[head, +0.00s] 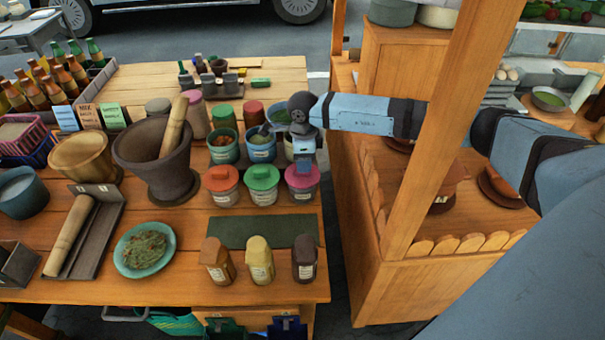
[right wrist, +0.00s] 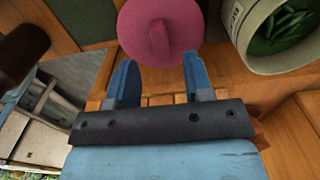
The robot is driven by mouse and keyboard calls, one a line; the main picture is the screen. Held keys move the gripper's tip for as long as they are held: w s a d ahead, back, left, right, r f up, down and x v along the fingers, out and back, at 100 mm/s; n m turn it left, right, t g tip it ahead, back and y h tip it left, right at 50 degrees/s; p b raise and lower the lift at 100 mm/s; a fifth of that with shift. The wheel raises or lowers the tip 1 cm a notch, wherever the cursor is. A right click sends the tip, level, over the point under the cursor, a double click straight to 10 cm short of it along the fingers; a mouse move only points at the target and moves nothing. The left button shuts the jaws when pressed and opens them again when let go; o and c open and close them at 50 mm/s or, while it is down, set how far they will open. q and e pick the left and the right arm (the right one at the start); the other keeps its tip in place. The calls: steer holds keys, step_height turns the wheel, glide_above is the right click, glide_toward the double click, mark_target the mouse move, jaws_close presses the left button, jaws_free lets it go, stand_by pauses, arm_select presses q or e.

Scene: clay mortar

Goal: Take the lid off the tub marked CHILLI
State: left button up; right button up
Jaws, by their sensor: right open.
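Three lidded tubs stand in a row on the wooden table in the head view: one with an orange-red lid (head: 221,178), one with a green lid (head: 261,178), and one with a pink lid (head: 301,186). Their labels are too small to read, so I cannot tell which is marked CHILLI. My right gripper (head: 304,163) is just above the pink-lidded tub. In the right wrist view, its two blue fingers (right wrist: 159,66) are open and apart, with the pink lid (right wrist: 150,22) ahead of them and nothing between them. My left gripper is out of view.
Open tubs (head: 261,150) stand behind the lidded row; one with green contents (right wrist: 262,62) is close on the right in the wrist view. A large mortar (head: 158,175) with a pestle is to the left. Three small jars (head: 260,262) stand in front. A wooden post (head: 428,140) rises at right.

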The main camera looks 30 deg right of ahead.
step_height(320, 180, down, 4)
steer(key=shift+w+a+r, duration=0.1)
steer(key=shift+w, duration=0.05)
jaws_close()
steer(key=shift+r, duration=0.15)
